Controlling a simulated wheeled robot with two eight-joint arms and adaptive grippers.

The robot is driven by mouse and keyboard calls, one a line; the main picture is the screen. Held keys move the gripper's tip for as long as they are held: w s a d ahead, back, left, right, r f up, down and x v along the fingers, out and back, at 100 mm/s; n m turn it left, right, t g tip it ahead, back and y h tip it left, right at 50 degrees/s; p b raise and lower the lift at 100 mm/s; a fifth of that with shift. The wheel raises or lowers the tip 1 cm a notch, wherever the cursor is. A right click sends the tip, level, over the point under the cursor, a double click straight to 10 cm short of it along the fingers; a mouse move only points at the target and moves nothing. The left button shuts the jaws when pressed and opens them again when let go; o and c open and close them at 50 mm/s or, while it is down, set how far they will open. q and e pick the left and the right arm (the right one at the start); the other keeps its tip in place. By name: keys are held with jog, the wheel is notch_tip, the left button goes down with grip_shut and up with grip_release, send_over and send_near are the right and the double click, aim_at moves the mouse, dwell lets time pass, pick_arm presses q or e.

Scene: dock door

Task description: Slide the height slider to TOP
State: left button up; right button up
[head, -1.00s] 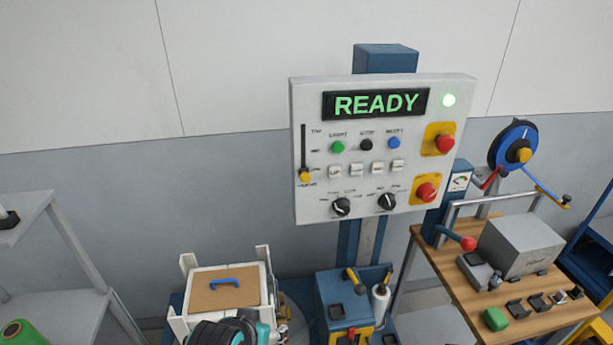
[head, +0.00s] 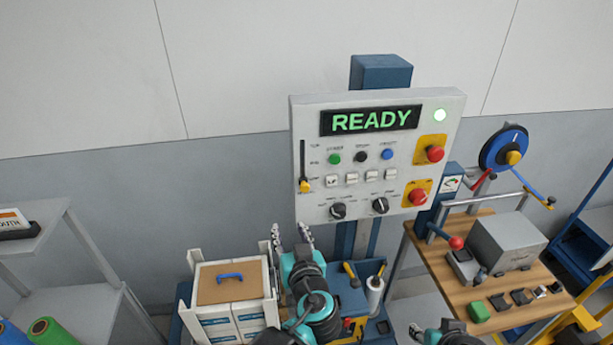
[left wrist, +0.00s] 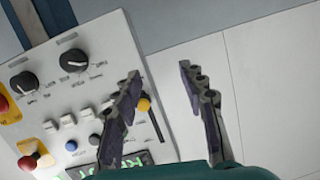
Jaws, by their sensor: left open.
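The height slider on the white control panel has a yellow knob (head: 305,186) low in a dark vertical slot (head: 303,158) at the panel's left edge. The knob also shows in the left wrist view (left wrist: 144,104), where the panel is upside down, just right of the left-hand finger. My left gripper (head: 291,236) is open and empty, below the panel's lower left corner and apart from the knob. Its two fingers also show in the left wrist view (left wrist: 160,95). Part of my right gripper (head: 430,331) shows at the bottom edge; its jaws are unclear.
The panel (head: 450,120) carries a READY display, buttons, dials and red stop buttons (head: 435,153). A white crate (head: 195,265) with boxes stands lower left of it. A wooden bench (head: 430,262) with a grey box stands right. Open wall lies left of the panel.

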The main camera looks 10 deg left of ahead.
aim_at(305, 188)
pick_arm(q)
jog(key=w+d+r+t+p, duration=0.1)
jog(key=d+r+t, duration=0.2)
jog(key=d+r, duration=0.2)
jog(key=shift+n, duration=0.3)
jog(key=x, duration=0.8)
jog(key=shift+w+d+r, duration=0.1)
jog(key=shift+r, duration=0.15)
jog(key=shift+r, duration=0.1)
grip_shut()
